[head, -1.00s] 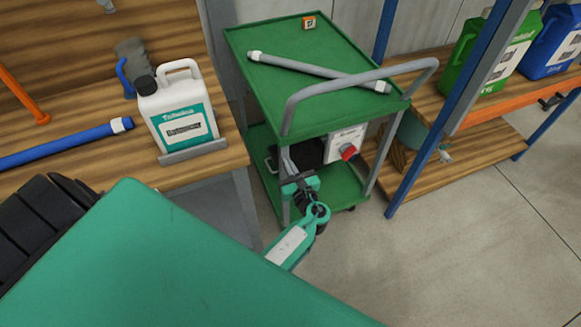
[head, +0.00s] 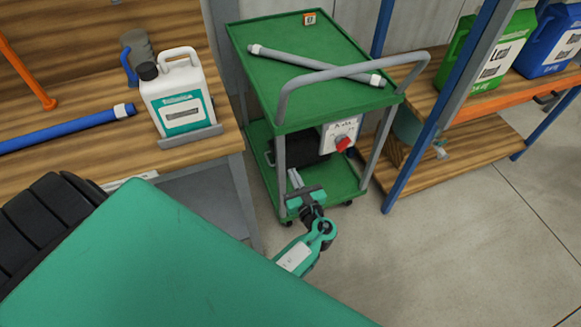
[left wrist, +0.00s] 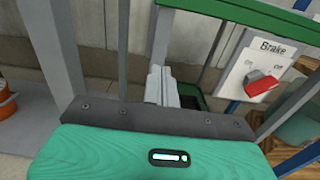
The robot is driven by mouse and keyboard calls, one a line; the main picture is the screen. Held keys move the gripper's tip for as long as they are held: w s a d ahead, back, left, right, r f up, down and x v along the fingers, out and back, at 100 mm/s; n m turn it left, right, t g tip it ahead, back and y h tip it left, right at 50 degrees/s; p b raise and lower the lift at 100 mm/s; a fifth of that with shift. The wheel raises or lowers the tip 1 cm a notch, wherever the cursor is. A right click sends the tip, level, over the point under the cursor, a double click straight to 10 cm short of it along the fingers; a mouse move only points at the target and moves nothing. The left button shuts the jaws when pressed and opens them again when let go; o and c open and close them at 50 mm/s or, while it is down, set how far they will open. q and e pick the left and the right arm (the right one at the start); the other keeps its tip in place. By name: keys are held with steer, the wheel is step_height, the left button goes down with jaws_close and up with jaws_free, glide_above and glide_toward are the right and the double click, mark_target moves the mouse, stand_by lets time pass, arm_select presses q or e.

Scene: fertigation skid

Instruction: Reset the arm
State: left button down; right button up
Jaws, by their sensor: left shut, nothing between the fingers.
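My left arm, teal and black, reaches toward the green cart in the head view. My left gripper (head: 294,179) has its grey fingers together with nothing between them, in front of the cart's lower shelf. In the left wrist view the closed fingers (left wrist: 162,87) point ahead, near a cart post. The brake box (head: 338,133) with its red knob (head: 343,143) hangs under the cart's top. It also shows in the left wrist view, labelled "Brake" (left wrist: 265,65), right of the fingers and apart from them. My right gripper is not in view.
The green cart (head: 290,90) carries a grey pipe (head: 315,64) and a small orange item (head: 309,19). Left is a wooden bench (head: 85,85) with a white jug (head: 180,95) and blue pipe (head: 65,130). A shelf rack (head: 480,140) stands right. Floor in front is clear.

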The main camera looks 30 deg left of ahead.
arm_select(q)
steer(key=shift+v, duration=2.45)
steer(key=s+d+f+n+g+h+p, duration=0.1)
steer(key=s+f+n+g+h+p, duration=0.15)
steer(key=s+f+h, duration=0.7)
steer(key=s+f+n+g+y+p, duration=0.1)
steer(key=s+f+n+g+p, duration=0.2)
steer(key=f, duration=1.4)
steer(key=s+a+f+n+g+h+p, duration=0.1)
steer(key=s+f+n+h, duration=0.1)
steer(key=s+n, duration=0.4)
steer(key=s+a+f+n+g+h+p, duration=0.1)
steer(key=s+f+n, duration=0.4)
steer(key=s, duration=0.8)
steer(key=s+a+f+n+g+h+p, duration=0.1)
steer(key=s+f+n+g+h, duration=0.1)
steer(key=s+n, duration=0.4)
steer(key=s+f, duration=0.1)
steer(key=s, duration=0.3)
steer(key=shift+a+f+n+h+p, duration=0.15)
steer(key=shift+a+n+h+p, duration=0.15)
steer(key=shift+n+h+p, duration=0.05)
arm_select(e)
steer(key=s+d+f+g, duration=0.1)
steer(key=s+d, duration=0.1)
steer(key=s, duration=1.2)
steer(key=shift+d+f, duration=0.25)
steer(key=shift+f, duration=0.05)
